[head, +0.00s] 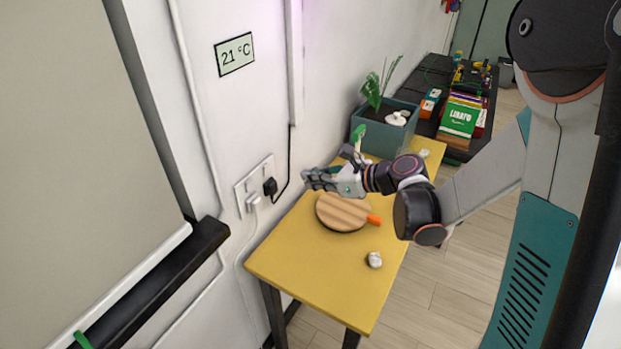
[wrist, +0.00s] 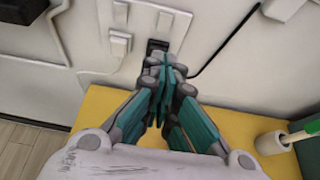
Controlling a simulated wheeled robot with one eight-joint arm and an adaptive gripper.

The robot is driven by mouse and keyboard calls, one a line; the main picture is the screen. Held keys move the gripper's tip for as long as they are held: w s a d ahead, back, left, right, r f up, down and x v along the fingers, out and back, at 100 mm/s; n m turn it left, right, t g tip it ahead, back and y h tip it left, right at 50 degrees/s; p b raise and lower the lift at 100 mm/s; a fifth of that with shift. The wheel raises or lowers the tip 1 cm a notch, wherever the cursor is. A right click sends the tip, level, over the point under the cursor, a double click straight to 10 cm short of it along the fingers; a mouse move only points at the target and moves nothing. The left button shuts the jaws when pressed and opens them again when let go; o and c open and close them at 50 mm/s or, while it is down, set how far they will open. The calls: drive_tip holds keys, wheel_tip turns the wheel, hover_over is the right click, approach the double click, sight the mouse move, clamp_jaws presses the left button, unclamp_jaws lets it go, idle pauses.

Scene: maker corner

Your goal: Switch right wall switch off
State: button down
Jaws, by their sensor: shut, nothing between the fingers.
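A white double wall socket plate (head: 240,190) is on the wall above the yellow table. A white plug (head: 252,201) sits in its left half and a black plug (head: 270,187) in its right half. In the wrist view, the right wall switch (wrist: 165,20) is a small pale rocker above the black plug (wrist: 155,46); a left switch (wrist: 120,10) is beside it. Whether the right switch is on or off I cannot tell. My gripper (head: 307,178) is shut and empty, pointing at the wall. In the wrist view its fingertips (wrist: 163,66) are just below the black plug, partly covering it.
A round wooden board (head: 343,211) lies below my gripper on the yellow table (head: 320,275). A small white object (head: 374,260) stands near the front edge. A planter (head: 384,135) is at the back. A black cable (head: 289,160) runs down to the plug.

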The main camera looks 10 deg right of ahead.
sight(268, 167)
drive_tip(key=x, duration=0.3)
drive_tip(key=r+b+x, duration=0.1)
drive_tip(key=x, duration=0.3)
drive_tip(key=r+b+x, duration=0.1)
drive_tip(key=x, duration=0.2)
drive_tip(key=shift+w+a+f, duration=0.15)
drive_tip(key=shift+w+a, duration=0.25)
drive_tip(key=shift+a, duration=0.15)
drive_tip(key=shift+w+a+r, duration=0.25)
drive_tip(key=shift+a, duration=0.1)
drive_tip(key=shift+r, duration=0.15)
drive_tip(key=shift+r+p, duration=0.45)
drive_tip(key=shift+r, duration=0.2)
